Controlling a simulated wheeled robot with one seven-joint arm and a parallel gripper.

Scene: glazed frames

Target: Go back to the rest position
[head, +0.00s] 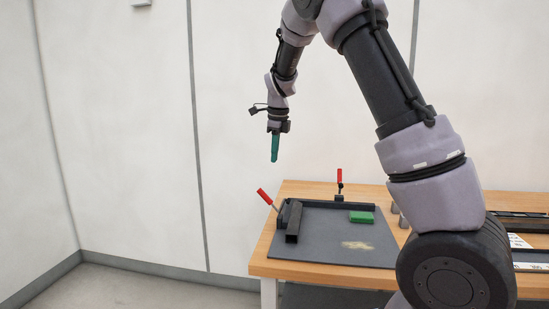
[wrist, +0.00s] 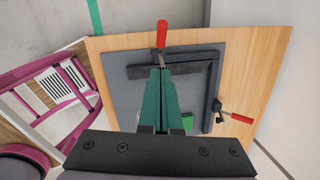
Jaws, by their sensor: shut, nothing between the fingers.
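My gripper (head: 275,148) hangs in the air above the left back part of the wooden table, pointing down. Its green fingers (wrist: 161,100) are shut with nothing between them. In the head view it is well clear of the table and touches nothing. My arm reaches up and over from the right side of that view. In the wrist view the fingers cover part of the workplate below.
The wooden table (head: 292,271) bears a dark grey plate (head: 315,247) with black bars, a green block (head: 361,217) and red-handled clamps (head: 265,196) (head: 340,176). A magenta frame (wrist: 68,75) stands beside the table. Pale walls stand behind.

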